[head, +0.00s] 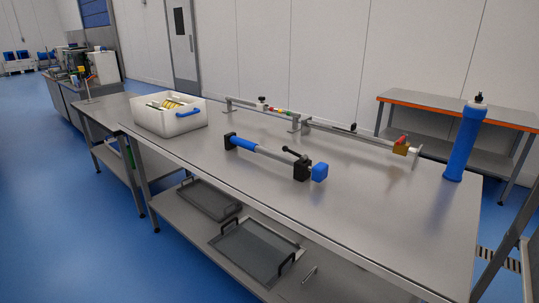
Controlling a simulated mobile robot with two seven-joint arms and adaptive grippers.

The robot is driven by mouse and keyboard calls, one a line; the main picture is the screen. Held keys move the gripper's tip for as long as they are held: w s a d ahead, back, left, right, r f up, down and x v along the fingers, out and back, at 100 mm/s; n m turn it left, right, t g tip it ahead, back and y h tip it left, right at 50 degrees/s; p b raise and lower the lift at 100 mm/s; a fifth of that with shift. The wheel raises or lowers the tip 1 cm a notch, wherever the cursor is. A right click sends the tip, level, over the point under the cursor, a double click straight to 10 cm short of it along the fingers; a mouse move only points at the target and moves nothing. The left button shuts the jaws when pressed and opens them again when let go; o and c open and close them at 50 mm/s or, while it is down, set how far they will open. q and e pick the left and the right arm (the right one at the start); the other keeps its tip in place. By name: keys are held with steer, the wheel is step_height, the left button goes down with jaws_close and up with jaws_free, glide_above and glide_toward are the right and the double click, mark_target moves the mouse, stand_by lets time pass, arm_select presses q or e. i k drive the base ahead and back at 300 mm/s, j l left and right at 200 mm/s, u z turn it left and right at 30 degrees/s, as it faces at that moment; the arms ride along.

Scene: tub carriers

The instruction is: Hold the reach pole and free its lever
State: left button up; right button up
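A pole-like tool (270,154), which I take to be the reach pole, lies on the steel table near its front edge. It has a blue grip section and a black end block on the left, a grey tube in the middle, and a black block (301,168) with a blue end piece on the right. A short black lever with a knob (286,150) sticks out up and left from the right block. Whether the lever is locked cannot be told. Neither of my grippers is in view, and nothing is touching the pole.
A white tub (168,122) with a blue handle stands at the table's left end. Low rails (335,134) with small fittings run along the back. A blue cylinder (462,145) stands upright at the right. Trays (258,250) lie on the lower shelf. The table's right front is clear.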

mark_target(302, 158)
steer(key=i+j+z, duration=0.1)
steer(key=z, duration=0.3)
steer(key=i+j+z, duration=0.15)
steer(key=z, duration=0.25)
steer(key=i+j+z, duration=0.15)
steer(key=j, duration=0.15)
steer(key=i+j+z, duration=0.1)
steer(key=j, duration=0.2)
steer(key=j+z, duration=0.15)
steer(key=j, duration=0.2)
steer(key=i+j, duration=0.15)
steer(key=j, duration=0.25)
steer(key=i+j, duration=0.15)
steer(key=j, duration=0.3)
steer(key=i+j+z, duration=0.1)
steer(key=j, duration=0.3)
steer(key=i+j, duration=0.15)
steer(key=j, duration=0.25)
steer(key=i+j, duration=0.1)
steer(key=j, duration=0.35)
